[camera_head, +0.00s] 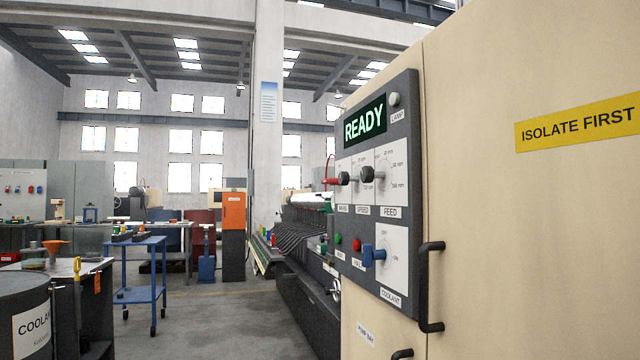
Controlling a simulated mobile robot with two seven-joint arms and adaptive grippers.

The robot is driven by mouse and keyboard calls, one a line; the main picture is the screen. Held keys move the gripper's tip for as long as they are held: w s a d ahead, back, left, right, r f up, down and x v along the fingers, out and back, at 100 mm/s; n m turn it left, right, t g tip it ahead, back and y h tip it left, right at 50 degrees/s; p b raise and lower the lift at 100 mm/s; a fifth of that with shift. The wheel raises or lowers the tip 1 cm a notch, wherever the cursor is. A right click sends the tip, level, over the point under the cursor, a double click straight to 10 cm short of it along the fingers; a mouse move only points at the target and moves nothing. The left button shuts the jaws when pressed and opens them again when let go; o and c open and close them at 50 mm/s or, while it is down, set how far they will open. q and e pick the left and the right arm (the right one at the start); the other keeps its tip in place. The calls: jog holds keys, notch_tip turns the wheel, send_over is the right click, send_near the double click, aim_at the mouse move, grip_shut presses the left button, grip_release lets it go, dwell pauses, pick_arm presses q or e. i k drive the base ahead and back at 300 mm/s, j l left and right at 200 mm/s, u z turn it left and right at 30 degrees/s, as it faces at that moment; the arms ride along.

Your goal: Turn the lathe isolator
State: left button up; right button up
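The lathe's grey control panel (404,150) is on the front of a cream cabinet at the right, seen at a steep angle. Its display (365,123) reads READY. A red handle (329,181) sticks out at the panel's left edge, beside a small label that I cannot read surely; it may be the isolator, but its setting cannot be told. Two dark knobs (368,174) are beside it, near the SPEED and FEED labels. A blue knob (373,253) is on the COOLANT dial. Neither of my grippers is in view.
The cream cabinet (490,230) fills the right side, with a black handle (430,286) sticking out and a yellow ISOLATE FIRST label (578,122). A dark coolant barrel (22,290) and a blue trolley (140,295) stand left. Grey floor (225,325) between is clear.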

aim_at(332, 181)
jog(key=i+j, duration=0.95)
jog(key=i+l+z, duration=0.05)
jog(key=i, duration=0.05)
